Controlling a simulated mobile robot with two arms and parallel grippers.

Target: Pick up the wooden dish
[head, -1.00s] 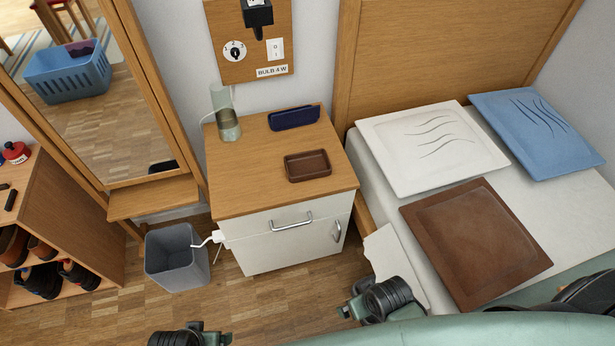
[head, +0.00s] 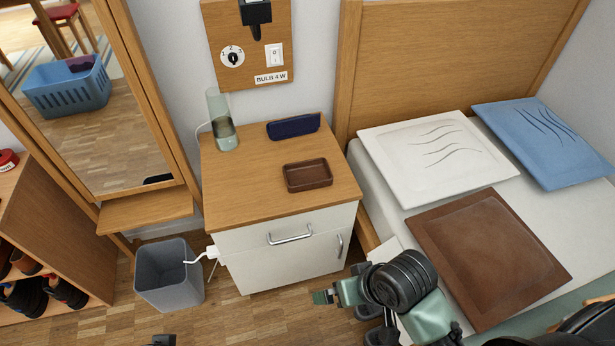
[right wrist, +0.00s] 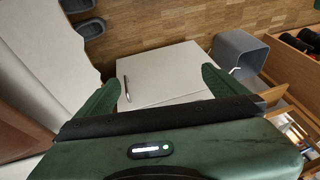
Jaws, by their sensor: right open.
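The wooden dish (head: 307,175) is a small brown rectangular tray with a raised rim. It lies flat and empty near the right side of the nightstand top (head: 240,185). My right gripper (head: 325,297) is low in front of the nightstand, well apart from the dish. The right wrist view shows its two green fingers (right wrist: 160,90) spread with nothing between them, facing the white nightstand front (right wrist: 170,72). The dish is not visible in that view. Only a small dark piece of my left arm shows at the bottom edge of the head view; its fingers are not visible.
A dark blue case (head: 293,126) and a glass lamp (head: 222,122) stand behind the dish. The drawer with its handle (head: 290,236) is shut. A bed with cushions (head: 435,150) is at right, a grey bin (head: 170,277) at left. The nightstand's front top is clear.

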